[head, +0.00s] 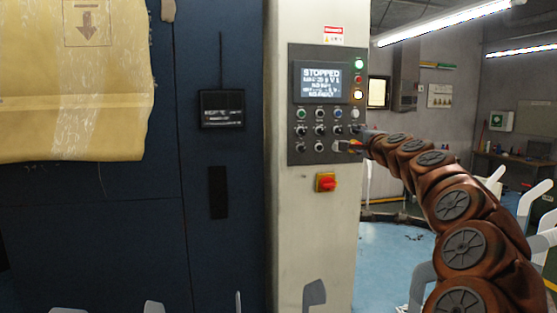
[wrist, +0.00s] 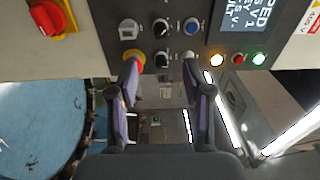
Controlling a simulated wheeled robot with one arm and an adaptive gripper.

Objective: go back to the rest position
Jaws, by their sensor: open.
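My gripper (head: 350,144) is at the lower right of the control panel (head: 296,92) in the head view. The panel screen (head: 321,82) reads "STOPPED". Its screen also shows in part in the wrist view (wrist: 243,17). A red rotary switch (head: 326,183) on a yellow plate sits below the panel. Part of the panel's lower right is hidden by my gripper.
The panel is on a pale column (head: 284,240) beside a dark blue cabinet (head: 100,240). A yellow sheet (head: 75,110) hangs at the left. Blue floor (head: 390,260) shows right of the column. White curved parts stand at lower right.

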